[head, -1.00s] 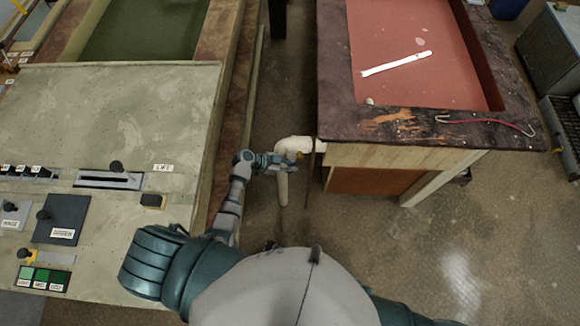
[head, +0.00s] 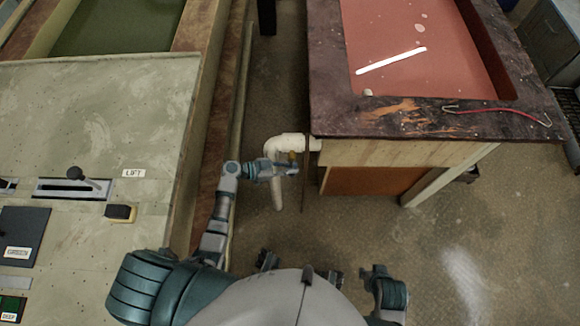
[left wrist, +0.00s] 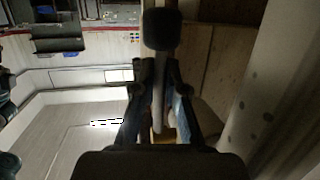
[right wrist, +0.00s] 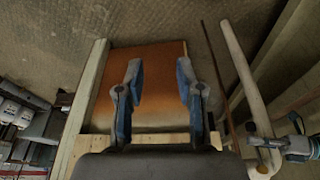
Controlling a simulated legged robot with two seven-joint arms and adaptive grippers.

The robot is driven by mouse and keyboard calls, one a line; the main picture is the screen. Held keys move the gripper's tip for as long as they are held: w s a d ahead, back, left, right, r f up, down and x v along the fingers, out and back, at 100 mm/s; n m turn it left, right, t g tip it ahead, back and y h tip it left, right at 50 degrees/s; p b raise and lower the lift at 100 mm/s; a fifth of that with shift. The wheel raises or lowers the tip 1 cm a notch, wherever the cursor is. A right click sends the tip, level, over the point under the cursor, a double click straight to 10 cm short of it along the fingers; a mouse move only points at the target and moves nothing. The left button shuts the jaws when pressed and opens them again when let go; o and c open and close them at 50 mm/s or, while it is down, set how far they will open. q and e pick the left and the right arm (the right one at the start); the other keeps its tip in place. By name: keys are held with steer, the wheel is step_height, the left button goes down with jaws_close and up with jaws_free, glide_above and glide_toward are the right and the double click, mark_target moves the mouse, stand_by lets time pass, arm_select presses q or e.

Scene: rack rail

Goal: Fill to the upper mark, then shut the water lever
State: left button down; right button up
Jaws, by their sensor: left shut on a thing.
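My left gripper (head: 292,163) is at the white bent pipe (head: 285,143) beside the wooden basin's near left corner, next to a small brass-coloured piece (head: 293,156). In the left wrist view my left gripper (left wrist: 158,105) is shut on a slim lever with a black knob (left wrist: 162,28). The fingers hide part of it. The red-lined basin (head: 440,124) has a dark wooden rim. I cannot make out its water level or marks. In the right wrist view my right gripper (right wrist: 160,75) is open and empty before the basin's orange panel (right wrist: 165,55).
A thin brown rod (head: 304,190) stands beside the pipe. A white strip (head: 390,61) lies inside the basin and a red cord (head: 495,110) on its rim. A control panel (head: 105,95) with a LIFT lever (head: 75,174) fills the left.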

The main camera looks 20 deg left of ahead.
steer(key=shift+w+a+r+t, duration=0.15)
steer(key=shift+w+t, duration=0.1)
steer(key=shift+w, duration=0.25)
steer(key=shift+w+a+f+t, duration=0.1)
steer(key=shift+w+a+t, duration=0.15)
steer(key=shift+w, duration=0.25)
steer(key=shift+w+a+r+t, duration=0.1)
steer(key=shift+w+t, duration=0.2)
steer(key=shift+w, duration=0.2)
steer(key=shift+a, duration=0.1)
